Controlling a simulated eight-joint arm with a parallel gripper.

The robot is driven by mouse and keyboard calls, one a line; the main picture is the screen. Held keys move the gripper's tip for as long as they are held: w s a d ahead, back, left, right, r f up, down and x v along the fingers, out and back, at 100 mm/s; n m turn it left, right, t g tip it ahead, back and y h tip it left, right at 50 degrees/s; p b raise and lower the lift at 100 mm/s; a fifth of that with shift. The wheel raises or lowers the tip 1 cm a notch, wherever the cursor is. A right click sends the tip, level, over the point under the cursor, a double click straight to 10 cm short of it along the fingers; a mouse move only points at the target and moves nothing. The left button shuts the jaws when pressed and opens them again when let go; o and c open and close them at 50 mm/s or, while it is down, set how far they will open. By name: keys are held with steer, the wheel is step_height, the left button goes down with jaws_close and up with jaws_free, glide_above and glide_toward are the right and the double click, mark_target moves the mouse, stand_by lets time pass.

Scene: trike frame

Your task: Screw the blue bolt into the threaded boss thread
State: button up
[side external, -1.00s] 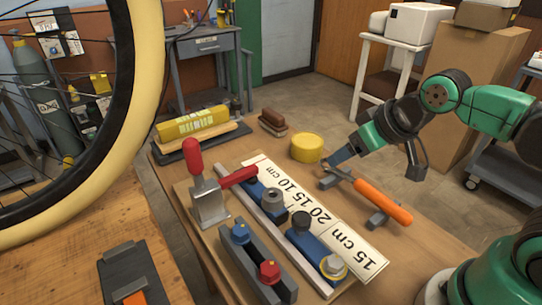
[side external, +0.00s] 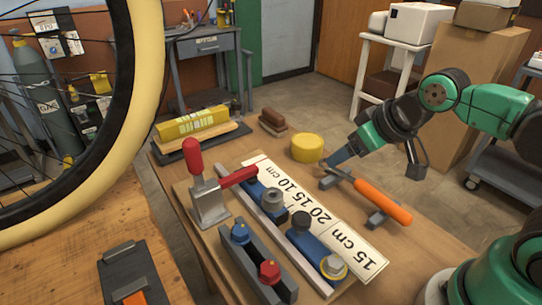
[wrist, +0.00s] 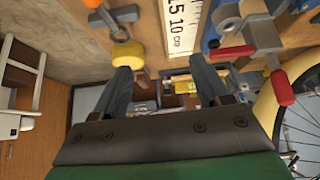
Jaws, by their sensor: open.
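The blue bolt (side external: 240,234) stands upright in a dark grey rack (side external: 233,258), with a red bolt (side external: 269,272) beside it. Behind the rack, a grey ring-shaped boss (side external: 273,200) sits on a blue block on the pale bar. I cannot tell for sure that this is the threaded boss, because a black-topped piece (side external: 301,222) and a brass-ringed piece (side external: 333,267) sit further along. My gripper (side external: 328,163) is above the table's far right part, beside a yellow cylinder, away from the bolt. In the wrist view my gripper (wrist: 164,72) is open and empty.
The yellow cylinder (side external: 307,148) and an orange-handled wrench (side external: 382,200) on grey supports are close to my gripper. A red-handled toggle clamp (side external: 208,195) rises beside the bar. A printed length strip (side external: 355,243) lies behind it. A wheel (side external: 150,90) fills the left foreground.

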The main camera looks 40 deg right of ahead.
steer(key=w+a+r+n+g+y, duration=0.1)
steer(key=w+a+n+g, duration=0.2)
steer(key=a+n, duration=0.75)
steer(key=n+g, duration=0.4)
steer(key=n, duration=1.4)
glide_above(240, 227)
steer(key=f, duration=0.2)
steer(key=shift+d+f+h, duration=0.25)
steer(key=shift+f+h, duration=0.05)
steer(key=shift+h, duration=0.1)
steer(key=shift+a+f+n, duration=0.15)
steer(key=shift+a+n, duration=0.05)
steer(key=shift+n, duration=0.25)
steer(key=shift+a+f, duration=0.1)
steer(key=shift+f, duration=2.65)
jaws_close()
